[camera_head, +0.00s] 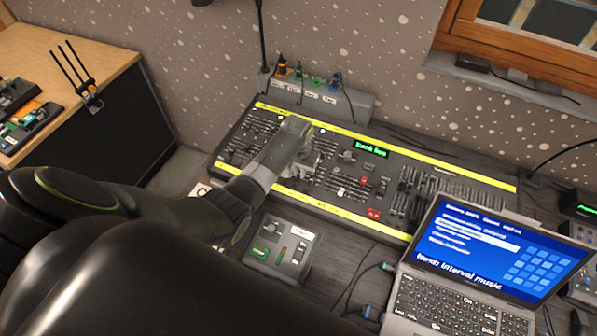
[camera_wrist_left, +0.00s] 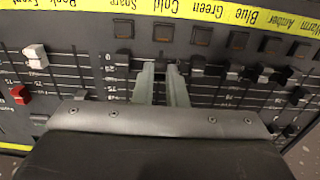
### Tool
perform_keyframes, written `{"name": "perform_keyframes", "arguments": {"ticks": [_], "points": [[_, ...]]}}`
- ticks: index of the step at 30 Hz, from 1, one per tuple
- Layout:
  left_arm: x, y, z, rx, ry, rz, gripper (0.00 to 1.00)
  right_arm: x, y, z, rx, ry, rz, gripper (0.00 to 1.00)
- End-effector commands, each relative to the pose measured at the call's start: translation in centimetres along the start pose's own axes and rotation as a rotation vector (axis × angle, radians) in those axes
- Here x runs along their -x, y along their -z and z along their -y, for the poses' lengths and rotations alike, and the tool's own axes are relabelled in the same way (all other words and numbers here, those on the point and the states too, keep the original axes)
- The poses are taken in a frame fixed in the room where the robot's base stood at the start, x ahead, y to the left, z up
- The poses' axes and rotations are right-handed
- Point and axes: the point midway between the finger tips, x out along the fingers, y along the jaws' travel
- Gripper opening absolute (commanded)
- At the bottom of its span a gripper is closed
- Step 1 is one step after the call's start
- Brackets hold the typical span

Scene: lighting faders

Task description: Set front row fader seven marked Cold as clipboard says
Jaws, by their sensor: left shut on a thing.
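The lighting desk (camera_head: 330,207) is a dark board with rows of faders and yellow label strips. In the left wrist view the strip reads upside down, with the Cold label (camera_wrist_left: 165,33) between Spare and Green. My left gripper (camera_head: 312,168) is over the near fader rows. In the wrist view its fingers (camera_wrist_left: 161,72) are shut on the fader cap in line with Cold, which they mostly hide. A scale beside the slots starts at 0 near the strip. The held cap appears near that 0 end. No clipboard text is readable. My right gripper is not in view.
Neighbouring dark fader caps (camera_wrist_left: 122,58) stand close beside the fingers. White (camera_wrist_left: 35,56) and red (camera_wrist_left: 20,94) caps are further left. A laptop (camera_head: 490,245) covers the desk's near right corner. A small control box (camera_head: 280,250) sits in front, near my arm.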

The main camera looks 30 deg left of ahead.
Motion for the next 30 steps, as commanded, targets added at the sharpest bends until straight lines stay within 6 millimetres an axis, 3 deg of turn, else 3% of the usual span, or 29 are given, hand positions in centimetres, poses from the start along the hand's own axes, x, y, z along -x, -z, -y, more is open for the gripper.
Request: {"name": "perform_keyframes", "arguments": {"ticks": [19, 27, 28, 30], "points": [[-0.1, 3.3, 0.0, 0.000, 0.001, -0.002, 0.02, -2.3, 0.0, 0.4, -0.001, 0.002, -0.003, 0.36], [0.0, 3.7, 0.0, 0.000, 0.000, 0.000, 0.02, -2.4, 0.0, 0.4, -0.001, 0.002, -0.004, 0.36], [0.0, 3.7, 0.0, 0.000, 0.000, 0.000, 0.13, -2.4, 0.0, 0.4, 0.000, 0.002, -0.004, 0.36], [0.0, 3.7, 0.0, 0.000, 0.000, 0.000, 0.22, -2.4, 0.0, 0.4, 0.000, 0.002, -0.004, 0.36]]}}
